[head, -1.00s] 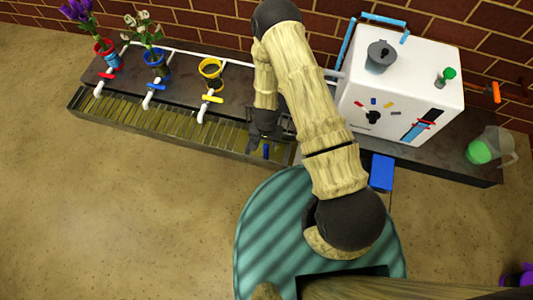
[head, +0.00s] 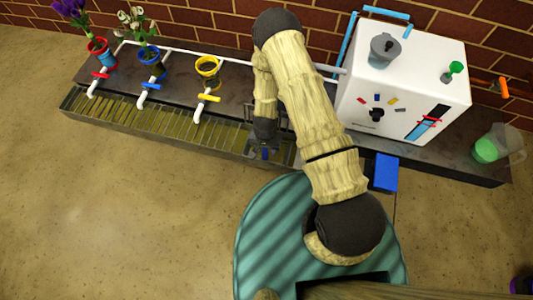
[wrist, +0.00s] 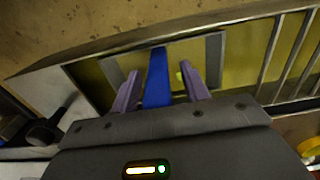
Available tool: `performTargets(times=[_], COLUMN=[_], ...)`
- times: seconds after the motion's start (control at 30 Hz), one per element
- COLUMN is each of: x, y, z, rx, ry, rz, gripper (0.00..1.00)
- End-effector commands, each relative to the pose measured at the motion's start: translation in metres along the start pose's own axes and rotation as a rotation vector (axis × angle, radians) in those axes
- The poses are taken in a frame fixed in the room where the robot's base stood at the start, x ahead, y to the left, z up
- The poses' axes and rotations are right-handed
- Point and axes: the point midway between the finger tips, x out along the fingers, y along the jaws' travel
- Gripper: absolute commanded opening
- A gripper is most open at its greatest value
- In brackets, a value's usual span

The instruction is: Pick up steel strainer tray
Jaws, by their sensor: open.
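A steel tray-like frame (wrist: 215,60) with a blue bar, seemingly its handle (wrist: 157,78), shows in the wrist view over a yellowish trough floor. I take this to be the strainer tray; its outline is partly hidden by my gripper. My gripper (wrist: 159,70) is open, with one purple finger on each side of the blue bar. I cannot tell whether either finger touches it. In the head view my gripper (head: 263,152) is low over the right end of the slatted trough, and my arm hides part of that area.
The long slatted trough (head: 150,128) runs along the counter front. Red, blue and yellow taps stand by matching pots, the yellow pot (head: 208,68) nearest my arm.

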Motion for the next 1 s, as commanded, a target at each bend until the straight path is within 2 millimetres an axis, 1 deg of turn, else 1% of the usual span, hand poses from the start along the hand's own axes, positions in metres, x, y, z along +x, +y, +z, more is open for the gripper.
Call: performTargets(times=[0.53,0.6,0.67,0.7,0.77,1.0], x=[0.0002,0.0002,0.0002,0.0002,0.0002,-0.0001], y=[0.0003,0.0002,0.0002,0.0002,0.0001,0.0], z=[-0.0007,-0.0007,-0.0007,-0.0006,-0.0006,-0.0006], rx=[0.002,0.002,0.002,0.002,0.002,0.001], ry=[0.001,0.001,0.0,0.0,0.0,0.001], rz=[-0.001,-0.001,-0.001,-0.001,-0.001,-0.001], gripper=[0.45,0.32,0.2,0.12,0.0,0.0])
